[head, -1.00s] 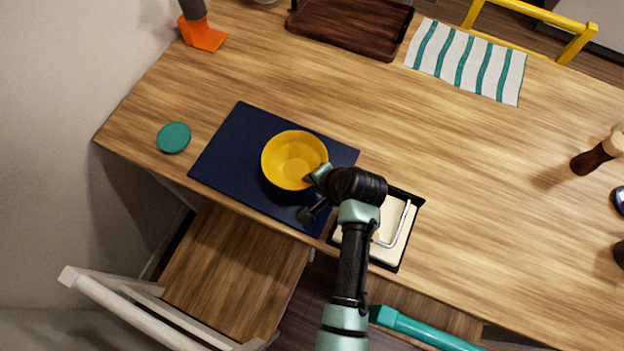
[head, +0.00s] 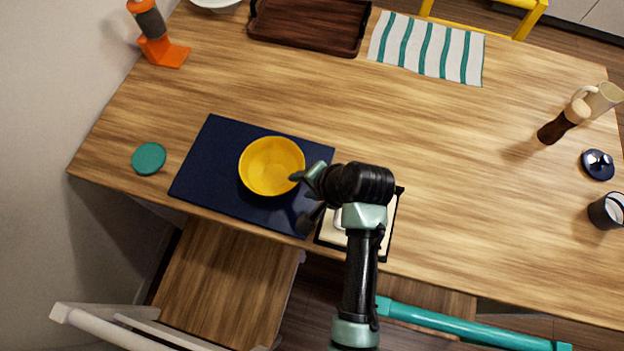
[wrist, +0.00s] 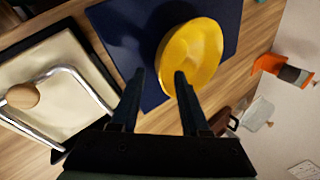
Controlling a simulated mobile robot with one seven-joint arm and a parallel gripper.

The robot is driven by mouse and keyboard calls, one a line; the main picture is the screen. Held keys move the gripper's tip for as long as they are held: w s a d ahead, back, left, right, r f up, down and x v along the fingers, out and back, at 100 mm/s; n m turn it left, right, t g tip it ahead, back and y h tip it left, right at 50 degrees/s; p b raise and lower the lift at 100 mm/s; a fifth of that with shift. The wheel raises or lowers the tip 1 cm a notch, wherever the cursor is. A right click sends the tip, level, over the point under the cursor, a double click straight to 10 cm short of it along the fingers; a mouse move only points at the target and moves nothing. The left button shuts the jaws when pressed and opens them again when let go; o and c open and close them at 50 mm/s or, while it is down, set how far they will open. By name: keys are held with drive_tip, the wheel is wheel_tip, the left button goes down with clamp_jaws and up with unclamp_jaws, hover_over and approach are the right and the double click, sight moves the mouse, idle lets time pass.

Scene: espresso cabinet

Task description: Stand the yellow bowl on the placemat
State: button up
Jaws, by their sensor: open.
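The yellow bowl (head: 271,166) stands upright on the dark blue placemat (head: 217,140), right of the mat's middle in the head view. In the wrist view the bowl (wrist: 191,54) shows on the placemat (wrist: 113,31), beyond my fingertips. My gripper (head: 303,197) is open and empty at the right edge of the bowl in the head view. Whether a finger touches the bowl I cannot tell.
A cream tray with a wire handle (wrist: 45,85) lies right of the mat, partly under my arm. A green coaster (head: 148,158) lies left of the mat. A wooden tray (head: 310,22) and striped cloth (head: 428,48) lie at the back. The table's middle is clear.

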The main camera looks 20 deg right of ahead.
drive_tip(key=w+r+n+t+h, duration=0.25)
drive_tip(key=w+r+t, duration=0.3)
drive_tip(key=r, duration=1.05)
drive_tip(key=w+r+n+t+h, duration=0.1)
drive_tip(key=w+r+n+t, duration=0.45)
drive_tip(key=r, duration=1.15)
drive_tip(key=a+r+t, duration=0.2)
drive_tip(key=r, duration=0.6)
drive_tip(key=a+r+t, duration=0.2)
drive_tip(key=r, duration=0.7)
drive_tip(key=s+a+r+n+t, duration=0.2)
drive_tip(key=s+r+t, duration=0.1)
drive_tip(key=s+r, duration=0.3)
drive_tip(key=s+a+r+n+t, duration=0.2)
drive_tip(key=s+r+t, duration=0.2)
drive_tip(key=r, duration=0.7)
drive_tip(key=shift+s+a+r, duration=0.2)
drive_tip(key=shift+s+r, duration=0.05)
drive_tip(key=shift+s, duration=0.7)
drive_tip(key=shift+w+y, duration=0.1)
drive_tip(key=shift+y, duration=0.15)
